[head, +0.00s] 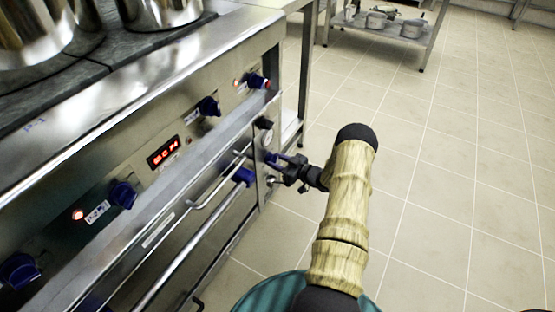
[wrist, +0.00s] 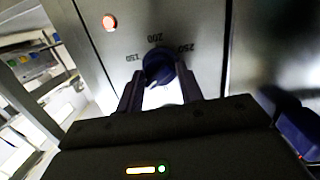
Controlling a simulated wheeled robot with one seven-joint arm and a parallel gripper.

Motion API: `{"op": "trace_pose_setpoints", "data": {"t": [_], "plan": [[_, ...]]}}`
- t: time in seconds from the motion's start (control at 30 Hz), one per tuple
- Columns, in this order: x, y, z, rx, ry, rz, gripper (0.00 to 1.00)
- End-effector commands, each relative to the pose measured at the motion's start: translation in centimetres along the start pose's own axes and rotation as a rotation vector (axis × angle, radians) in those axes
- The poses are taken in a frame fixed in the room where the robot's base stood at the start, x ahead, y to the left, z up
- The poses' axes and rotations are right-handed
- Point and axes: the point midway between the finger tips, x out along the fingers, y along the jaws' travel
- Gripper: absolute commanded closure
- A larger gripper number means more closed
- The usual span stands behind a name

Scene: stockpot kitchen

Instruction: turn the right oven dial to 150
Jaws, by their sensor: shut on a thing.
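The right oven dial (wrist: 158,64) is a dark blue round knob on a steel panel in the wrist view. The marks 150, 200 and 250 run around it from left to right, with 200 above it. My gripper (wrist: 159,80) has one finger on each side of the dial and is shut on it. I cannot clearly make out where the dial points. In the head view my gripper (head: 279,160) is at the right end of the oven front, and the held dial is hard to tell apart from the fingers.
A lit red lamp (wrist: 109,22) is beside the dial. Other blue knobs (head: 207,105) and a red display (head: 163,152) are on the upper panel. A long steel handle (head: 188,250) runs along the front. The tiled floor (head: 455,160) at right is clear.

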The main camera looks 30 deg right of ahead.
Motion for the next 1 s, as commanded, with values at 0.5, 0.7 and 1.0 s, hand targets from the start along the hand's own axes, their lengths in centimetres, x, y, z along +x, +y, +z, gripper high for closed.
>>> {"op": "trace_pose_setpoints", "data": {"t": [0.5, 0.7, 1.0], "plan": [[-0.12, 0.15, 0.09, 0.488, -0.039, -0.051, 0.86], [-0.09, 0.21, 0.13, 0.677, -0.052, -0.071, 0.86], [-0.10, 0.36, 0.20, 0.937, -0.070, -0.097, 0.86]]}}
